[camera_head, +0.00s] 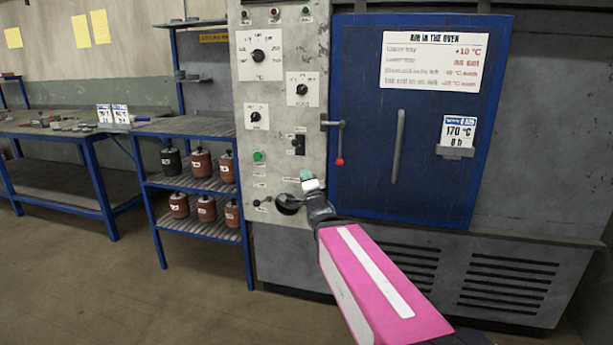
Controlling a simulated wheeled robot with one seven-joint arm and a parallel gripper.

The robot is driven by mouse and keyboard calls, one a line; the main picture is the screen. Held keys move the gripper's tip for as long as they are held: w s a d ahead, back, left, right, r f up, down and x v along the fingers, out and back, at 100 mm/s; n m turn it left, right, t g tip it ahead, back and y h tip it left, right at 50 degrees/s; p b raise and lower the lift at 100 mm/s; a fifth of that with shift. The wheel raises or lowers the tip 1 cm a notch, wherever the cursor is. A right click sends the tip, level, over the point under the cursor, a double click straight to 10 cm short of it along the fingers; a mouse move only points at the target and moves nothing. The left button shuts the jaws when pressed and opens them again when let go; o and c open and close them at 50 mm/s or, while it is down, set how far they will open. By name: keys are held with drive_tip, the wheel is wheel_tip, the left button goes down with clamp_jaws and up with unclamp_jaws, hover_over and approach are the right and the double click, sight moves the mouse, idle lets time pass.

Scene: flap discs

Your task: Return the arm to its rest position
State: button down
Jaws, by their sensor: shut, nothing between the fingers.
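My arm comes in from the lower right, with a pink and white link rising to a dark wrist. The arm is stretched out toward the oven, not folded in.
The blue oven door (365,150) is closed, with a red-tipped lever (340,145) and a long handle (398,147). A blue shelf rack (200,185) with several red-brown pots stands left. A workbench (60,125) is further left. The floor (110,275) at lower left is clear.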

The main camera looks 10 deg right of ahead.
drive_tip(key=d+f+n+g+h, duration=0.25)
drive_tip(key=f+g, duration=0.25)
drive_tip(key=f, duration=0.6)
drive_tip(key=d+f+n+g+h, duration=0.1)
drive_tip(key=d+f+n+g, duration=0.2)
drive_tip(key=f+g, duration=0.5)
drive_tip(key=s+d+f+n+g, duration=0.1)
drive_tip(key=s+f+n+g, duration=0.3)
drive_tip(key=s+f, duration=0.4)
drive_tip(key=s+d+f+n+g, duration=0.2)
drive_tip(key=s+f+g, duration=0.3)
drive_tip(key=s+f, duration=0.3)
drive_tip(key=shift+s+d+n+g, duration=0.15)
drive_tip(key=shift+d+n+g, duration=0.15)
drive_tip(key=shift+n, duration=0.55)
